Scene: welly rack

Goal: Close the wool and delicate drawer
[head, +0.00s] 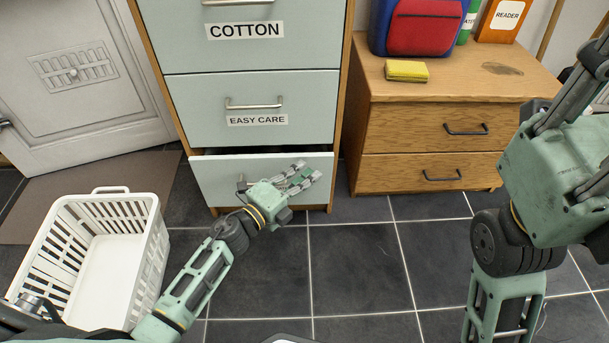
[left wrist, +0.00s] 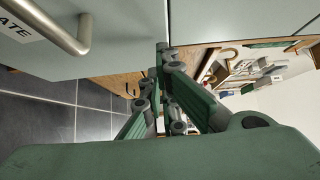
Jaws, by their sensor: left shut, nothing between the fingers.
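The wool and delicate drawer (head: 226,180) is the bottom pale drawer of the cabinet. It stands slightly out, with a dark gap above its front. My left gripper (head: 308,178) is shut and empty in front of the right half of this drawer, hiding part of the front and most of the handle. In the left wrist view the drawer front (left wrist: 130,30) shows a metal handle (left wrist: 60,28) and a label ending in "ATE". The closed fingers (left wrist: 163,55) are at or very near the front; contact is unclear. My right gripper (head: 590,90) is at the right edge, partly cut off.
The easy care drawer (head: 215,95) and cotton drawer (head: 180,35) above look shut. A white basket (head: 150,235) stands on the floor at left. The tiled floor between is clear.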

